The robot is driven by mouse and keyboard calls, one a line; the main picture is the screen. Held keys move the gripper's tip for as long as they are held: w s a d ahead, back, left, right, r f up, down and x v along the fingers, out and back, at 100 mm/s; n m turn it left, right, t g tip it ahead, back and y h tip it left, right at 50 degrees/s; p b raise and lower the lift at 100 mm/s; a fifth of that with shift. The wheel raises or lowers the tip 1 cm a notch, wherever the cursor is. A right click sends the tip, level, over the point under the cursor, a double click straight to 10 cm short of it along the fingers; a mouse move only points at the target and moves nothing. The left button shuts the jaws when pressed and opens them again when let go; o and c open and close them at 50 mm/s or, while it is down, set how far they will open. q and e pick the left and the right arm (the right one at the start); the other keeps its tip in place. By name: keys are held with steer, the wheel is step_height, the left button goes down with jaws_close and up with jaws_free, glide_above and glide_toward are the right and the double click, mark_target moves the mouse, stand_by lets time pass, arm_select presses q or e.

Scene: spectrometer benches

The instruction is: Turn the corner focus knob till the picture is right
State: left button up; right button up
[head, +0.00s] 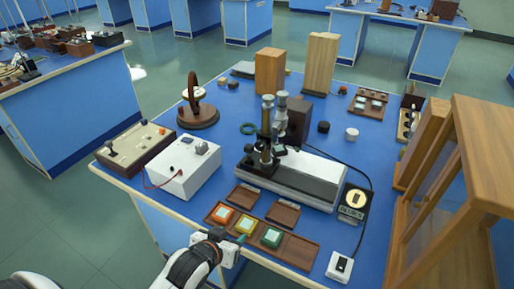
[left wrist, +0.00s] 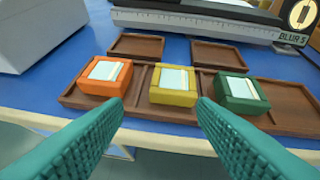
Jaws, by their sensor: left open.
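A black display panel (head: 354,203) with a cream disc and a "BLUR 5" label stands right of the instrument; its lower part shows in the left wrist view (left wrist: 299,22). A small white box with a dark top piece (head: 340,266) sits at the table's front right corner, with a cable running towards the panel. It may carry the corner focus knob; I cannot tell for sure. My left gripper (head: 238,241) is open and empty over the table's front edge. In the left wrist view its teal fingers (left wrist: 161,101) are spread before the yellow block. My right gripper is not in view.
A brown tray (head: 301,249) holds orange, yellow (head: 244,224) and green (head: 271,238) blocks close to the gripper. A microscope-like instrument (head: 272,130) on a white base stands behind. A white box (head: 184,172) is at left, a wooden cabinet (head: 470,190) at right.

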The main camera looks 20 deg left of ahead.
arm_select(q)
steer(key=w+a+r+t, duration=0.1)
steer(key=w+r+t, duration=0.2)
steer(key=w+r, duration=0.25)
steer(key=n+t+h, duration=0.2)
steer(key=t, duration=0.2)
glide_toward(259, 147)
steer(key=w, duration=0.3)
steer(key=w+p, duration=0.1)
steer(key=w, duration=0.2)
steer(key=w+d, duration=0.1)
steer(key=w, duration=0.1)
steer(key=shift+w+f+p, duration=0.15)
steer(key=shift+w+p, duration=0.25)
steer(key=c, duration=1)
steer(key=shift+m, duration=0.3)
